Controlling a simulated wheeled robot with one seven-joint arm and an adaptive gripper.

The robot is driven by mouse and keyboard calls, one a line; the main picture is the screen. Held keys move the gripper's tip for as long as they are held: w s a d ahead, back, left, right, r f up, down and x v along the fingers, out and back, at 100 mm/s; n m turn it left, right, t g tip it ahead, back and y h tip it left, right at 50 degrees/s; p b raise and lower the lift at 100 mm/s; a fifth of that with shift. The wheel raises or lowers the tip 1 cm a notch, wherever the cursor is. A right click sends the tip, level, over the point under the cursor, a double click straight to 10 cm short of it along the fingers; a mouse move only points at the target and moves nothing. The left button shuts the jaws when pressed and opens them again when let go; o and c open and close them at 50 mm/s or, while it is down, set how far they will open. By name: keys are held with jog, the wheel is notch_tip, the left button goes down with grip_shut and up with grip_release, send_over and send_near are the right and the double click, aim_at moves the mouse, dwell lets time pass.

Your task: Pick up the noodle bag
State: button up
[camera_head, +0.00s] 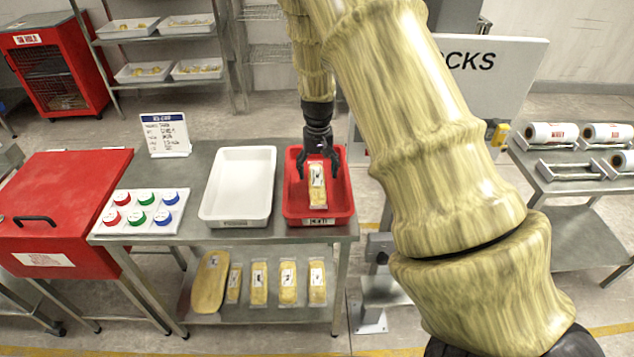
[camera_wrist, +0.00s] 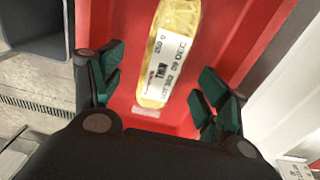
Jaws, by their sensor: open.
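The noodle bag (camera_head: 317,186) is a clear bag with yellow contents and a white printed label. It lies in the red tray (camera_head: 291,207) at the right end of the steel table. In the wrist view the bag (camera_wrist: 168,55) lies lengthwise on the red tray floor (camera_wrist: 118,40), between and beyond my fingertips. My gripper (camera_head: 320,163) points down over the tray, above the bag's far end. In the wrist view my gripper (camera_wrist: 160,92) is open, with dark green finger pads on either side of the bag and apart from it.
A white empty tray (camera_head: 238,216) stands left of the red one. Farther left are colored round pieces on a white board (camera_head: 141,212) and a sign (camera_head: 165,134). Several similar bags (camera_head: 288,284) lie on the lower shelf. A grey panel (camera_head: 492,85) stands behind my arm.

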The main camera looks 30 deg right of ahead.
aim_at(317, 176)
jog(key=shift+a+f+p, duration=0.15)
jog(key=shift+f+p, duration=0.9)
jog(key=shift+f, duration=1.4)
jog(key=c, duration=1.3)
